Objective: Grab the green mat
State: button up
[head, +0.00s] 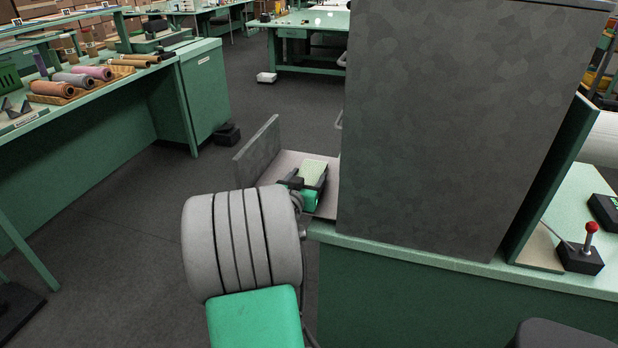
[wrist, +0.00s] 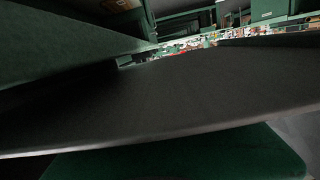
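A light green, finely patterned piece (head: 313,170), which looks like the green mat, shows in the head view at the open tray beside the grey cabinet. My gripper (head: 308,184) is right at its near end, with dark finger parts at either side. The mat's near end is hidden by the gripper, and I cannot tell whether the fingers touch it or have closed on it. The wrist view is filled by a dark grey slab (wrist: 160,95), close to the lens, with a dark green surface (wrist: 180,158) below it; no fingertips or mat can be made out there.
The pale tray (head: 285,163) has an upright grey panel (head: 258,150) at its left. The tall grey cabinet (head: 440,120) stands close on its right, on a green bench (head: 420,257). A workbench with rolls (head: 85,80) is at the left. Open floor (head: 130,215) lies between.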

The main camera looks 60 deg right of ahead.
jog(key=c, duration=0.8)
jog(key=shift+r, duration=0.1)
